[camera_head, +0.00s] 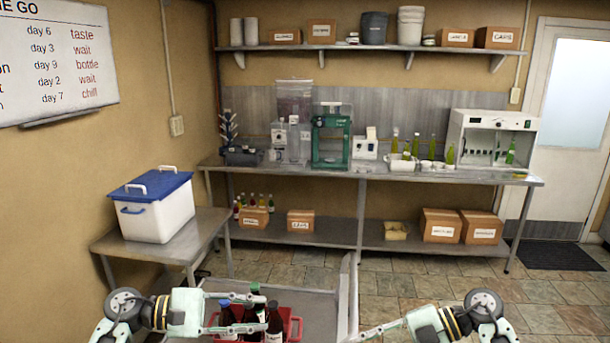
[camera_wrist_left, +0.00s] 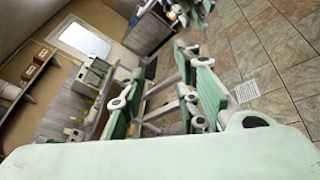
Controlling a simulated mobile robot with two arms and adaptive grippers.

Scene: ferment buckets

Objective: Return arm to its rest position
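My left gripper (camera_head: 262,313) comes in from the left at the bottom of the head view. Its two fingers are spread apart and point right, over or in front of a red crate (camera_head: 297,322) with dark bottles (camera_head: 274,322). In the left wrist view the green-padded fingers (camera_wrist_left: 172,88) are apart, with no object seen between them. My right gripper (camera_head: 382,329) comes in from the right at the bottom edge. One finger points left; the rest is cut off by the frame, so its opening cannot be judged.
The crate stands on a grey metal surface (camera_head: 320,298) with a raised edge at its right. A side table (camera_head: 185,245) with a blue-lidded white cooler (camera_head: 155,215) is at left. A long workbench (camera_head: 400,175) with equipment runs along the back wall.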

